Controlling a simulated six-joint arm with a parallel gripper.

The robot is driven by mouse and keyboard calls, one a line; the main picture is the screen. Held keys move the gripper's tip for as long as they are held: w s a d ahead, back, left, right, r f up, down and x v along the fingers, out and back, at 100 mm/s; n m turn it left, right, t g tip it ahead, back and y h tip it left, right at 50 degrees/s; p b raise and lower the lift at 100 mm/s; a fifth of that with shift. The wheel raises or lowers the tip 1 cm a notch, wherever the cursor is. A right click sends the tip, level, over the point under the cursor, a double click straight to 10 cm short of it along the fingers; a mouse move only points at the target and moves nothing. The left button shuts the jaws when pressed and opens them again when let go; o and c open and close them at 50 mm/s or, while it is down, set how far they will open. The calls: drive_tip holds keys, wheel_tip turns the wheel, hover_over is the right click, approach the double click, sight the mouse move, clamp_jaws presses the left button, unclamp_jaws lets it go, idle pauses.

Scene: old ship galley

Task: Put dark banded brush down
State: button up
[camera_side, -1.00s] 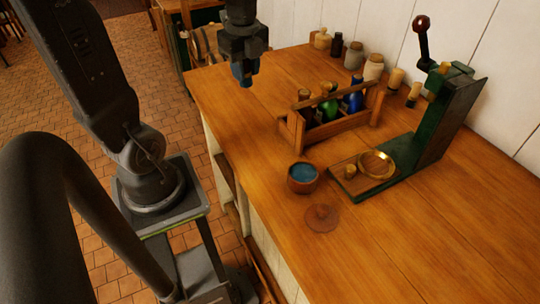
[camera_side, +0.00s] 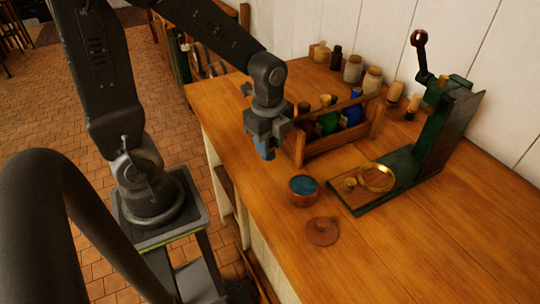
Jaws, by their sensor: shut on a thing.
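My gripper (camera_side: 266,146) hangs over the left part of the wooden counter, pointing down, just left of the bottle crate. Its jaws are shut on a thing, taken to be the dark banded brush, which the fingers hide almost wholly. Only dark and bluish parts show at the fingertips, so I cannot make out its bands. The tips seem to be above the counter top; the exact gap is unclear.
The wooden crate (camera_side: 302,150) with bottles stands close right of my gripper. A bowl with blue contents (camera_side: 303,190), a reddish disc (camera_side: 322,231) and a green press (camera_side: 445,135) stand nearby. Jars (camera_side: 353,69) line the wall. The front right counter is clear.

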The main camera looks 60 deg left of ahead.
drive_tip(key=shift+w+d+f, duration=0.1)
drive_tip(key=shift+f, duration=2)
drive_tip(key=shift+f, duration=0.15)
drive_tip(key=o, duration=0.9)
